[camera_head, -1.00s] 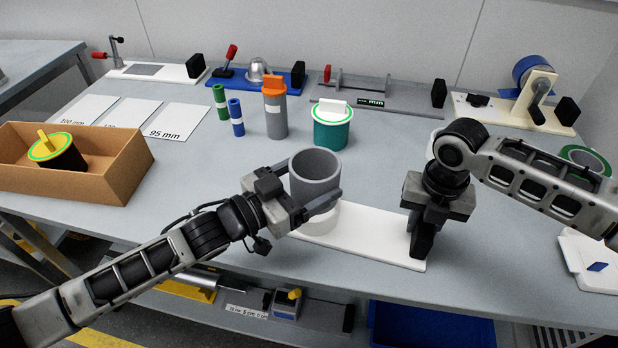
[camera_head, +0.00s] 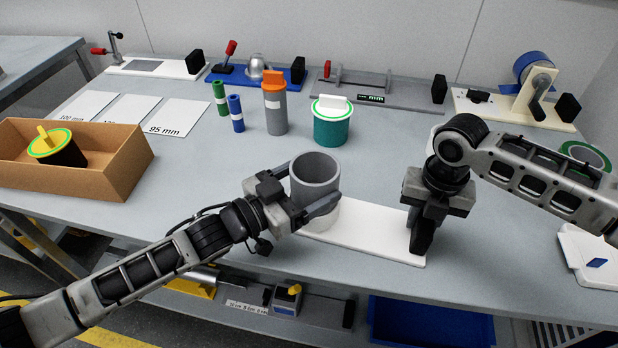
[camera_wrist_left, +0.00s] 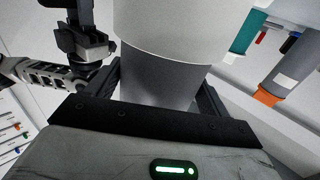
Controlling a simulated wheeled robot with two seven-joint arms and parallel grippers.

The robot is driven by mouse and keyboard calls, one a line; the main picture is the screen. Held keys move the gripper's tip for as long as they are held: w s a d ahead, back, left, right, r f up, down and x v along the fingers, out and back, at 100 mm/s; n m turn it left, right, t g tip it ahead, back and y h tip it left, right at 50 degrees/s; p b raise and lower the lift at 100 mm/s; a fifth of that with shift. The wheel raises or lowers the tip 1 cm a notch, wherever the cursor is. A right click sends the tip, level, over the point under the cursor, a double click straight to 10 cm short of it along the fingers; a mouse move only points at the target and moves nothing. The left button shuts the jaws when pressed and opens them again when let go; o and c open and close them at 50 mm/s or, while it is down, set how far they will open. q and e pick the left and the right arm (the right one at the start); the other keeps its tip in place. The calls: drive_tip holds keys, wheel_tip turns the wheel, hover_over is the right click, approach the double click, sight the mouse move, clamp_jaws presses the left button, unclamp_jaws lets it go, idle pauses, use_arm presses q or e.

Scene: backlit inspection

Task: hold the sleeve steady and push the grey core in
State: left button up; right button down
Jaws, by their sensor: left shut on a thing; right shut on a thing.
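The grey core (camera_head: 315,178) is a hollow grey cylinder, upright with its open top showing. My left gripper (camera_head: 318,208) is shut around its side. Its lower end is inside the wider white sleeve (camera_head: 328,219), which stands on a white base plate (camera_head: 370,232). In the left wrist view, the core (camera_wrist_left: 155,82) runs into the pale sleeve (camera_wrist_left: 172,32); a good length of core shows outside it. My right gripper (camera_head: 421,238) points down at the plate's right end and is shut on it; its fingertips hide the exact contact.
A teal canister (camera_head: 331,128), an orange-capped grey cylinder (camera_head: 275,108) and green and blue tubes stand behind. A cardboard box (camera_head: 110,170) is at left; a white tray (camera_head: 590,262) is at right. Bare table lies between the plate and the back row.

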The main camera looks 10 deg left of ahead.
use_arm(q)
drive_tip(key=shift+r, duration=0.6)
drive_tip(key=shift+f, duration=0.65)
idle(1.3)
drive_tip(key=o, duration=1)
drive_tip(key=shift+f, duration=0.1)
drive_tip(key=shift+s+a, duration=0.1)
drive_tip(key=v, duration=1.2)
